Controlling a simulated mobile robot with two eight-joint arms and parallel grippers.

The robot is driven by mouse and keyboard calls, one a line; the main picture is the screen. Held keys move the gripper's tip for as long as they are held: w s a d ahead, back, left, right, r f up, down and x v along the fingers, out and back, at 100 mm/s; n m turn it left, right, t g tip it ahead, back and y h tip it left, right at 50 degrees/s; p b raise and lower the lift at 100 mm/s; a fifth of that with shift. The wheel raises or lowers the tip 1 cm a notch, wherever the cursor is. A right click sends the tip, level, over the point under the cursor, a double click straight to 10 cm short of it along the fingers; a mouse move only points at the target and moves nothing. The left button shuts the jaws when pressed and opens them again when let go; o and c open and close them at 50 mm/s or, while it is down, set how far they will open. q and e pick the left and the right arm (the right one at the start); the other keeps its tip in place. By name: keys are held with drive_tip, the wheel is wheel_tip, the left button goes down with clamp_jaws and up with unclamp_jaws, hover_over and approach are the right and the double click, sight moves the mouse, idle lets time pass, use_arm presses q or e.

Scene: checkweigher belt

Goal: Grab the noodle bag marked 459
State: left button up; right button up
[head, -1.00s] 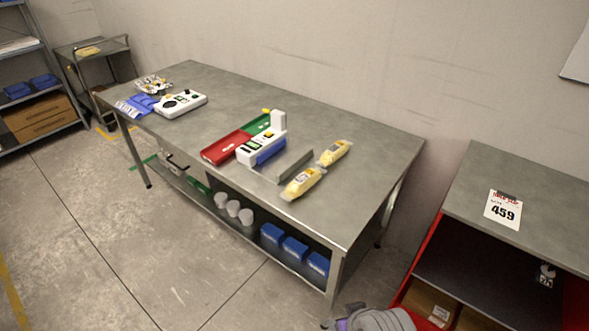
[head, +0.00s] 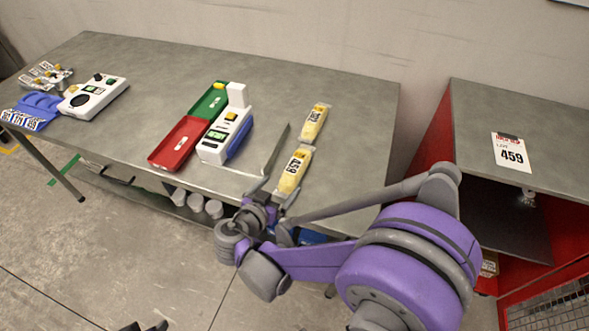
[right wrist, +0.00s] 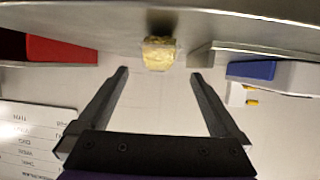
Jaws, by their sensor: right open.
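The noodle bag marked 459 (head: 293,171) is a yellow pack with a white label, lying near the front edge of the steel table. A second yellow bag (head: 313,123) with its own label lies behind it. My right gripper (head: 272,192) is open and empty at the table's front edge, just in front of the marked bag and apart from it. In the right wrist view, a yellow bag end (right wrist: 158,53) sits between and beyond the two spread fingertips (right wrist: 159,76). Dark tips at the bottom edge of the head view may be my left gripper (head: 148,326); too little shows.
A metal plate (head: 276,150) stands left of the bags. Left of it are a white device (head: 212,150), a red tray (head: 178,144) and a green tray (head: 209,101). A sheet reading 459 (head: 511,152) lies on the right cabinet (head: 560,150). The table right of the bags is clear.

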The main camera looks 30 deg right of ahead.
sight(288, 180)
drive_tip(key=x, duration=0.4)
drive_tip(key=shift+s+d, duration=0.15)
drive_tip(key=shift+s, duration=0.15)
drive_tip(key=x, duration=0.5)
drive_tip(key=shift+w+f, duration=0.25)
drive_tip(key=shift+f, duration=0.25)
clamp_jaws()
